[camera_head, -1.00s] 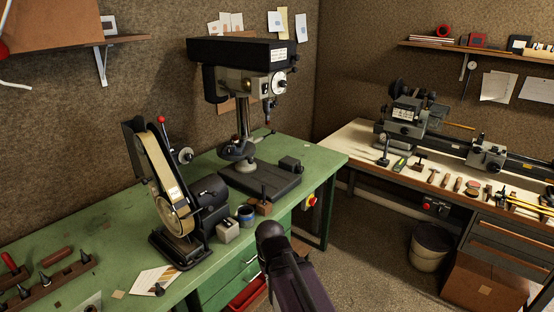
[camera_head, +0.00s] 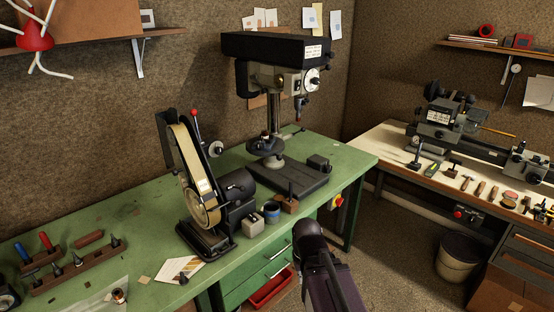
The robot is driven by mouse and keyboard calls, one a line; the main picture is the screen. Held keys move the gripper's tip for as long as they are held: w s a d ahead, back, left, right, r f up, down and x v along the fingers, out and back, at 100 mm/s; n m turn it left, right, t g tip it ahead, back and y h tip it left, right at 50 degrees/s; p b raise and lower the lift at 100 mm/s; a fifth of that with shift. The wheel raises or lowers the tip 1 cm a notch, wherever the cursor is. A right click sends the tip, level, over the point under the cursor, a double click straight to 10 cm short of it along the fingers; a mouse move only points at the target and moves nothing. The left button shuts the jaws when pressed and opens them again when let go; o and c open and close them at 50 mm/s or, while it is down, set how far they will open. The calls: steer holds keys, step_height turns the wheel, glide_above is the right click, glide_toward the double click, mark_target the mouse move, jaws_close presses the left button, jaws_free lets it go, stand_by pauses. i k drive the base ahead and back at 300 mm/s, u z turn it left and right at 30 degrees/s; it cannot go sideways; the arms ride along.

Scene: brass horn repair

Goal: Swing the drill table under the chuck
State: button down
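The drill press (camera_head: 275,48) stands at the back of the green bench. Its chuck (camera_head: 298,104) hangs below the head, on the right of the column (camera_head: 273,115). The drill table (camera_head: 266,145) is a small dark disc low on the column. It sits left of the chuck, not beneath it. A thin lever (camera_head: 298,132) sticks out to the right of the column at table height. The flat base (camera_head: 298,179) lies below. My dark arm link rises from the bottom centre, in front of the bench. My gripper is not in view.
A belt grinder (camera_head: 197,190) stands left of the press. A small grey block (camera_head: 251,223), a blue tin (camera_head: 272,211) and a wooden block (camera_head: 289,204) line the bench's front edge. A dark block (camera_head: 318,162) is at the base's right. Open floor (camera_head: 388,255) lies to the right.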

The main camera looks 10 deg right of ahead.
mark_target(276, 147)
steer(key=u, duration=0.3)
steer(key=i, duration=1)
steer(key=z, duration=0.3)
